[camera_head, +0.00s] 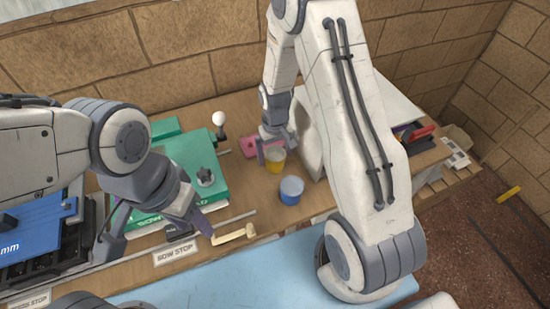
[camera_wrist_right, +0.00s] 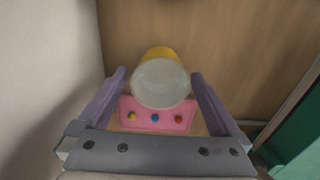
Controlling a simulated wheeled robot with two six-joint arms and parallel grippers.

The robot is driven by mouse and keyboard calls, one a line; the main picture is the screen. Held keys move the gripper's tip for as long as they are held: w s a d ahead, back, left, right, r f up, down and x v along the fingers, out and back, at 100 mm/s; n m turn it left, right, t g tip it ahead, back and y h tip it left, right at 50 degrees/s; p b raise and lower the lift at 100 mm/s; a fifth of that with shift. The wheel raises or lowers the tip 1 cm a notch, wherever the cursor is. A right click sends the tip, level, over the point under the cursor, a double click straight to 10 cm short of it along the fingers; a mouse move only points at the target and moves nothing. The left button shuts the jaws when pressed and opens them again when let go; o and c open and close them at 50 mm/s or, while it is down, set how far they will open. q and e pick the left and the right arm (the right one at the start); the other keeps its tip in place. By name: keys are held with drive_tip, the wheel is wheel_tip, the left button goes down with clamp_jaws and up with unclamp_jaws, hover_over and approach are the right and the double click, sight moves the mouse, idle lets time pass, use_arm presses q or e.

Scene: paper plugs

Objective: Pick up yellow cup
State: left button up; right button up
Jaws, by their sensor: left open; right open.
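The yellow cup (camera_head: 275,160) stands on the wooden bench, left of the blue cup (camera_head: 291,190). My right gripper (camera_head: 271,146) is open above and around the yellow cup. In the right wrist view, the cup (camera_wrist_right: 161,55) shows its pale, round end to the camera, between the open fingers of the right gripper (camera_wrist_right: 158,76), with a gap on each side. My left gripper (camera_head: 157,233) is open and empty over the front of the bench at the left.
A pink block (camera_wrist_right: 155,115) with coloured dots lies close to the yellow cup. A green board (camera_head: 190,152) and a white-knobbed lever (camera_head: 219,121) are to the left. A white panel stands close on the right. A "SOW STOP" label (camera_head: 176,253) is on the front edge.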

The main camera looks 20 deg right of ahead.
drive_tip(key=c, duration=1.2)
drive_tip(key=shift+c, duration=0.2)
